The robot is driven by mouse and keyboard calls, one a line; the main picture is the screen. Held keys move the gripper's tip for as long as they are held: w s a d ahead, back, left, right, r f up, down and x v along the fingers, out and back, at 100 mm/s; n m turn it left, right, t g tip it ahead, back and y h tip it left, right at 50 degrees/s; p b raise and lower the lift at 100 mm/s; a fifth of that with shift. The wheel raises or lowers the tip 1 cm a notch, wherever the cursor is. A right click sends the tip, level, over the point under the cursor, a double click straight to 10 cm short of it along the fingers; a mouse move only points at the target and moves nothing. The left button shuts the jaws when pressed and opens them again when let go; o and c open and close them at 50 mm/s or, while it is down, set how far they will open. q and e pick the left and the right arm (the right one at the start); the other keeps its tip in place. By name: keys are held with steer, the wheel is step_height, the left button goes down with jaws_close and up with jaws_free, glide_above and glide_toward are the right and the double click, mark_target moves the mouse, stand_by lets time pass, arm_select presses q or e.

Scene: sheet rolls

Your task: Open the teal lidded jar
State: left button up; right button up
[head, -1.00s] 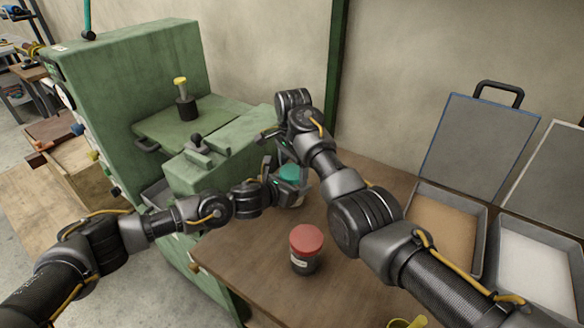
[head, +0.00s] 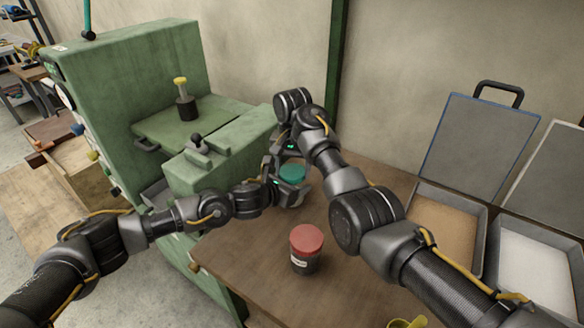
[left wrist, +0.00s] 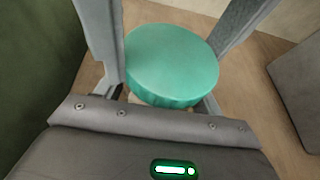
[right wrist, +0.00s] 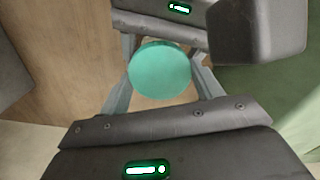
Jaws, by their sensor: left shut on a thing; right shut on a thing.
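The teal lidded jar stands on the brown table beside the green machine. Its round teal lid (head: 292,173) is on top and also shows in the left wrist view (left wrist: 170,62) and right wrist view (right wrist: 160,70). My left gripper (head: 290,192) comes in from the left, low, with its fingers below the lid, shut on the jar body, which is mostly hidden. My right gripper (head: 288,166) comes from behind, its fingers on either side of the lid and shut on it. I see no clear gap between lid and jar.
A dark jar with a red lid (head: 306,242) stands nearer on the table (head: 262,268). The green machine (head: 215,160) is close on the left. Two open shallow cases, one with a tan floor (head: 440,232) and one with a white floor (head: 535,270), lie at the right.

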steer(key=shift+n, duration=0.7)
steer(key=o, duration=1.1)
steer(key=shift+r, duration=2.3)
steer(key=r, duration=0.3)
steer(key=shift+w, duration=0.35)
steer(key=shift+c, duration=0.6)
steer(key=shift+s+r, duration=0.2)
steer(key=shift+r, duration=0.25)
steer(key=shift+s+f+m, duration=0.2)
steer(key=shift+f+m, duration=0.05)
steer(key=shift+m, duration=0.25)
